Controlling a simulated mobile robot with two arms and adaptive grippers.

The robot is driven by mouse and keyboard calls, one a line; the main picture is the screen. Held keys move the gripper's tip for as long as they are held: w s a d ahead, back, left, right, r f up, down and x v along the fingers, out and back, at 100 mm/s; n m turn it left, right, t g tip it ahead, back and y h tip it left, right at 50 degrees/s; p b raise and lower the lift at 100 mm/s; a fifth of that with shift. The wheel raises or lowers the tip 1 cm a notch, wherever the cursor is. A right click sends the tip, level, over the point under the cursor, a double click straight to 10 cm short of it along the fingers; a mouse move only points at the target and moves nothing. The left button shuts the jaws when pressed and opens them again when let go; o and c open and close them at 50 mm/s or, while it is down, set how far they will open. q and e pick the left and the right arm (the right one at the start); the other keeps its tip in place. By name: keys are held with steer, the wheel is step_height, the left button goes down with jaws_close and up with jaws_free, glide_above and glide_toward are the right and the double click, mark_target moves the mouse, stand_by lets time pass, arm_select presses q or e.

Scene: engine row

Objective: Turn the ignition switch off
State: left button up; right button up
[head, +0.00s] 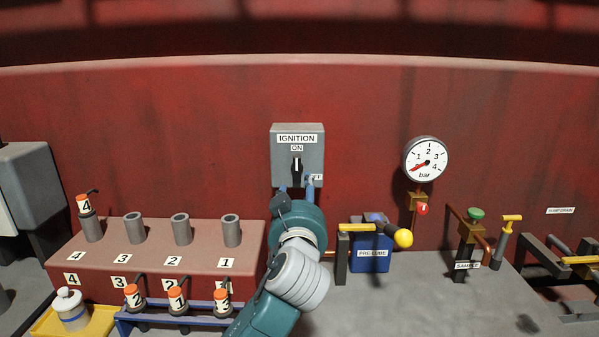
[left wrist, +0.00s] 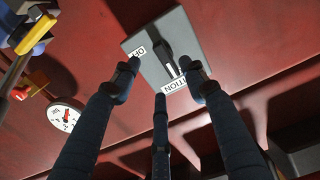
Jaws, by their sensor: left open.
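The grey ignition box (head: 318,152) is on the red wall, with an IGNITION label at its top and ON below it. Its black switch knob (head: 297,166) has a white mark pointing up at ON. A partly hidden OFF label is at the lower right. My left gripper (head: 297,186) is just in front of the box's lower part, its fingers spread. In the left wrist view, the open fingers of the gripper (left wrist: 160,83) surround the view of the box (left wrist: 185,35); the knob (left wrist: 171,66) shows between them, free of any grip. My right gripper is out of view.
A pressure gauge (head: 426,159) is on the wall to the right. A yellow-knobbed lever (head: 403,238) and the blue PRE-LUBE unit (head: 370,260) stand right of my arm. A red block (head: 197,239) with several tubes and a blue rack (head: 125,323) are at left.

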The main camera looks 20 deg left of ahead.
mark_target(299, 175)
arm_select(q)
steer(key=x, duration=0.1)
steer(key=p+x, duration=0.1)
steer(key=x, duration=0.3)
steer(key=shift+w+a+r, duration=0.1)
steer(key=shift+w+r, duration=0.05)
steer(key=shift+r, duration=0.2)
steer(key=x, duration=0.1)
steer(key=p+x, duration=0.1)
steer(key=shift+w+a+f, duration=0.1)
steer(key=shift+w+f, duration=0.15)
steer(key=shift+w, duration=0.1)
steer(key=shift+w+a, duration=0.1)
steer(key=shift+w, duration=0.35)
jaws_close()
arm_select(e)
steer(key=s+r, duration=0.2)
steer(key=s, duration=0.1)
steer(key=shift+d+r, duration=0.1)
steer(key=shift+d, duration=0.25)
